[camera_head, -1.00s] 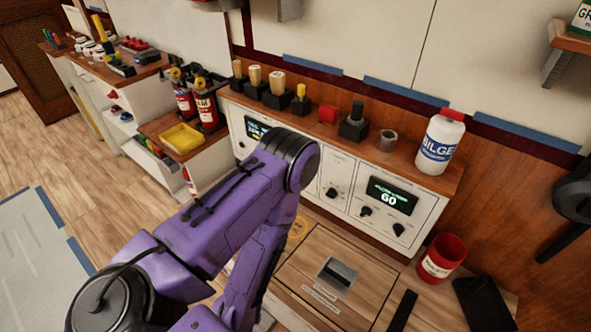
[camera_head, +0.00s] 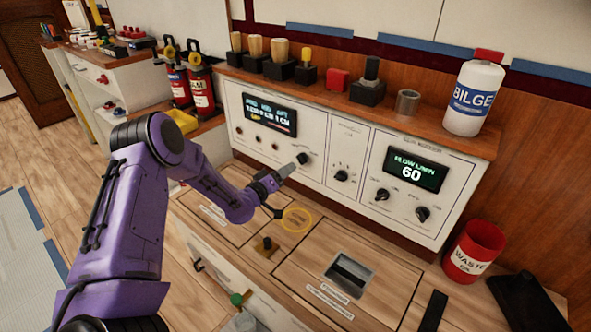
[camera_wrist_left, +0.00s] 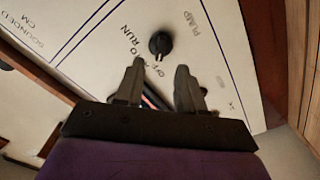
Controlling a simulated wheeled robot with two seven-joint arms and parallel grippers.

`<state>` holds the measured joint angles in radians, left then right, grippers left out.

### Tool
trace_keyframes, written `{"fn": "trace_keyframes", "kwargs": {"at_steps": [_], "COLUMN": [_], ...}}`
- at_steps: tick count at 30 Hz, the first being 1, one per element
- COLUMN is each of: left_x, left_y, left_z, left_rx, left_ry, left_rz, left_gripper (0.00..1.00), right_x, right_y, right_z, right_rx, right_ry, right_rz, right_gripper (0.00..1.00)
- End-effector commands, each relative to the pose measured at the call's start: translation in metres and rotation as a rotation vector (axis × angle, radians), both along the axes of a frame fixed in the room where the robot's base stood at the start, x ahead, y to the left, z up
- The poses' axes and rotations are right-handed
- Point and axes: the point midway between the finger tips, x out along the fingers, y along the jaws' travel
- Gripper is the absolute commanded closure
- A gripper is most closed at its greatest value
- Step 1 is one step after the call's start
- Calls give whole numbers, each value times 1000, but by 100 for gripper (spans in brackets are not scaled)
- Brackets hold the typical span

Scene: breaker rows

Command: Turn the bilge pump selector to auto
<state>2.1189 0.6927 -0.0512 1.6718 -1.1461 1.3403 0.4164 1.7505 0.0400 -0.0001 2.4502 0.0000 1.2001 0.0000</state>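My left gripper (camera_head: 287,170) is in front of the panel, left of the selector, pointing at the panel. In the left wrist view its two fingers (camera_wrist_left: 158,82) are apart with nothing between them, and the knob lies beyond the tips, untouched. My right gripper is out of view.
Another black knob (camera_head: 303,158) sits close to my left gripper. Two more knobs are under the flow display (camera_head: 412,170). A bilge bottle (camera_head: 474,100) stands on the shelf above. A red waste cup (camera_head: 474,252) stands on the wooden counter (camera_head: 300,275) below.

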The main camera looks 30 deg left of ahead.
Motion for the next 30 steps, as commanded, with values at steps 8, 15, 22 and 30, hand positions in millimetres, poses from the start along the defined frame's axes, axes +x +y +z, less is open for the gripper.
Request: {"fn": "trace_keyframes", "kwargs": {"at_steps": [8, 15, 22, 30], "left_x": [49, 56, 56, 56], "left_y": [-4, -5, -5, -5], "left_z": [-2, -1, -1, -1], "left_rx": [1, -1, -1, 9], "left_ry": [2, 4, 4, 4], "left_rz": [-1, 1, 1, 0], "left_gripper": [62, 62, 100, 100], "right_x": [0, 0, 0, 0], "right_y": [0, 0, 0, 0], "right_z": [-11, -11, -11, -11], "right_rx": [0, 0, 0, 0], "right_ry": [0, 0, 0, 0], "right_rz": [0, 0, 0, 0], "right_gripper": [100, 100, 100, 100]}}
